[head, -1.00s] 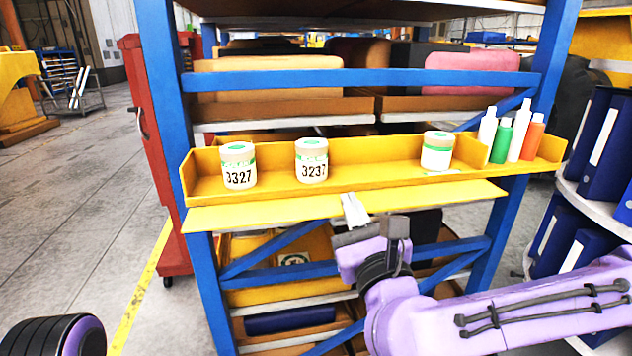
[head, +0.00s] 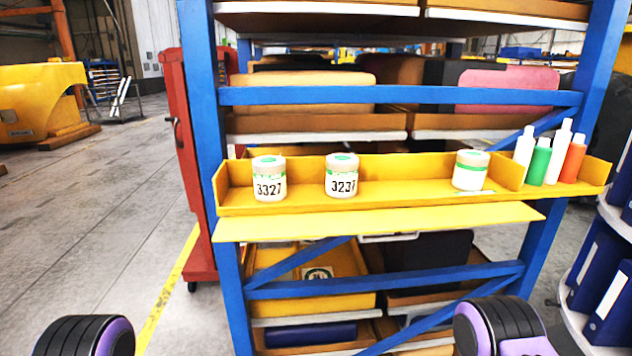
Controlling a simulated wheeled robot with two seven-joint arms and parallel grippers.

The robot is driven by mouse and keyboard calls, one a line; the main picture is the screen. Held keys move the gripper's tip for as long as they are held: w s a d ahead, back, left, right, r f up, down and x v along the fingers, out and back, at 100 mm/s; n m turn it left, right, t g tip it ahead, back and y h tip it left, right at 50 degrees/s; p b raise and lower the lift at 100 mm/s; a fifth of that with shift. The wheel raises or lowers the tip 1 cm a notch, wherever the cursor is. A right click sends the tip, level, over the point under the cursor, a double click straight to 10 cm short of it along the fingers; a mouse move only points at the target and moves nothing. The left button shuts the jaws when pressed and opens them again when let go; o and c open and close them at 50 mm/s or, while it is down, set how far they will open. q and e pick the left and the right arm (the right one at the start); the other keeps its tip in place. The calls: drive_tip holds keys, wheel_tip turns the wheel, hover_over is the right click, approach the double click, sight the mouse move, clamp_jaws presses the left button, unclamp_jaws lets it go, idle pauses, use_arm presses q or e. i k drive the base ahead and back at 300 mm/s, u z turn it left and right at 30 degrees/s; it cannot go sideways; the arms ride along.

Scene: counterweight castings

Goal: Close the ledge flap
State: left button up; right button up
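The ledge flap (head: 380,222) is a long yellow panel along the front of the yellow ledge (head: 400,192) on the blue rack. It sticks out toward me below the ledge's front lip, not folded up against it. Nothing touches it. Three pale jars with green-marked lids stand on the ledge: one labelled 3327 (head: 269,178), one that reads about 3237 (head: 341,176), and one at the right (head: 470,171) with its label turned away. Neither gripper is in view. Only black and purple parts of my arms show at the bottom left and bottom right.
White, green and orange bottles (head: 540,161) stand in the ledge's right compartment. Blue rack posts (head: 230,290) flank the ledge. A red cabinet (head: 183,130) stands left of the rack, and blue binders (head: 600,300) fill a round shelf at right.

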sight(369, 221)
drive_tip(key=k, duration=1.05)
drive_tip(key=z, duration=1.2)
drive_tip(key=i, duration=0.8)
drive_tip(key=u, duration=0.6)
drive_tip(key=i, duration=0.65)
drive_tip(key=u, duration=0.65)
